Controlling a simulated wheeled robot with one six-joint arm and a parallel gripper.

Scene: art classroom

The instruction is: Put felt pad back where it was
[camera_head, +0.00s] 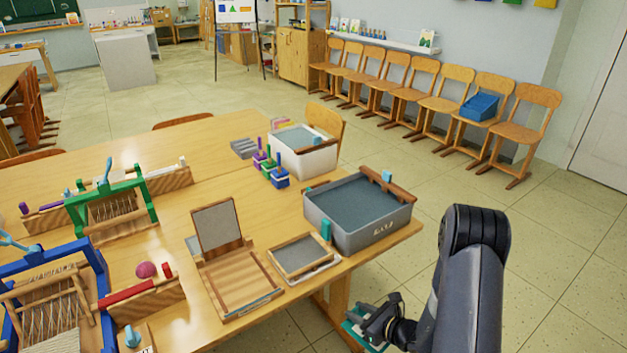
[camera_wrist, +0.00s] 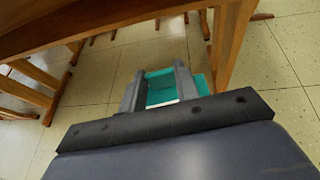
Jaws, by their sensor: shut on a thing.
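My gripper (camera_head: 372,324) is low beside the near right edge of the wooden table (camera_head: 235,145), off the tabletop. It is shut on a flat teal piece, which looks like the felt pad (camera_head: 372,346). In the wrist view the teal pad (camera_wrist: 160,86) shows between the two grey fingers (camera_wrist: 158,92), with more teal to their right. My gripper hides part of the pad. The table's wooden edge and leg (camera_wrist: 228,45) are close beyond the fingers. From these frames I cannot tell where the pad lay before.
On the near right of the table are a grey tub (camera_head: 362,238), a framed screen (camera_head: 300,254) and a hinged wooden frame (camera_head: 240,282). Looms (camera_head: 112,205) fill the left. Chairs (camera_head: 420,95) line the wall. Floor right of the table is clear.

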